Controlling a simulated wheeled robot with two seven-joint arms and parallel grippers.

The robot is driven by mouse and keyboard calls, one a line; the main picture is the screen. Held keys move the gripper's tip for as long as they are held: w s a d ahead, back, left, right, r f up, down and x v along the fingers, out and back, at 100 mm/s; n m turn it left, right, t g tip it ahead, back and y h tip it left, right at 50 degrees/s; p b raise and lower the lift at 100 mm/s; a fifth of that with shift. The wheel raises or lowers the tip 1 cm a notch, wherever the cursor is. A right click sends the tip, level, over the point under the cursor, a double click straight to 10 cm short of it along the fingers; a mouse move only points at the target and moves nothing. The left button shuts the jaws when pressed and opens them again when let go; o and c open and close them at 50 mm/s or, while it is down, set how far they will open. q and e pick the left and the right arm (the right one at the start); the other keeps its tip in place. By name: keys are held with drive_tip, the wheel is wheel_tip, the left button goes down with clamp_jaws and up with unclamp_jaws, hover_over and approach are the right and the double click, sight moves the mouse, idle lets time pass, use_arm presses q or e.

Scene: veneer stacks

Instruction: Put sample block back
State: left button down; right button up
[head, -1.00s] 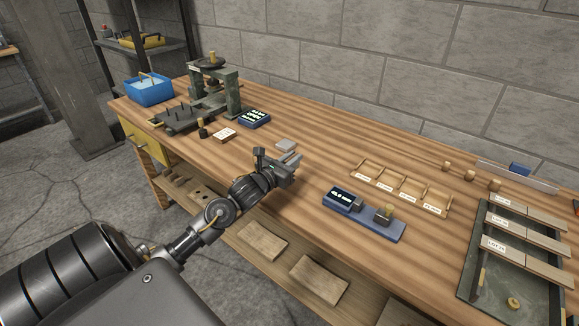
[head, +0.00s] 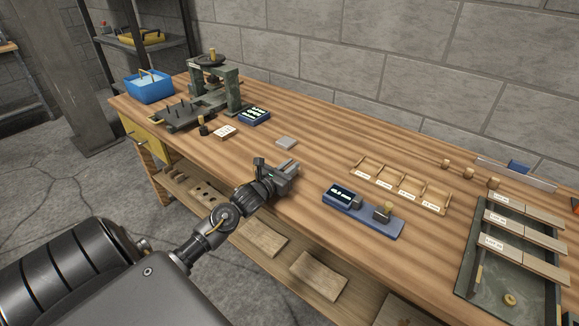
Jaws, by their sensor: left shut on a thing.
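My left gripper (head: 287,177) is above the front-middle part of the workbench. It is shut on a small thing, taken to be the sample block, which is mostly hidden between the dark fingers. My right gripper is not in view.
A blue gauge with a lit display (head: 341,195) stands right of my gripper. A dark green tray (head: 467,262) with labelled veneer strips is at far right. A green press (head: 232,90), a second display (head: 254,115) and a blue bin (head: 149,87) are at back left.

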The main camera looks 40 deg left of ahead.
use_arm(q)
drive_tip(key=c, duration=1.4)
unclamp_jaws()
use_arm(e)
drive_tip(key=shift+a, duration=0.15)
use_arm(q)
drive_tip(key=shift+r+p, duration=0.15)
drive_tip(key=shift+p, duration=0.15)
drive_tip(key=shift+s, duration=0.35)
drive_tip(key=s+b, duration=0.2)
drive_tip(key=s, duration=0.8)
drive_tip(key=shift+s+d, duration=0.15)
drive_tip(key=shift+s, duration=0.55)
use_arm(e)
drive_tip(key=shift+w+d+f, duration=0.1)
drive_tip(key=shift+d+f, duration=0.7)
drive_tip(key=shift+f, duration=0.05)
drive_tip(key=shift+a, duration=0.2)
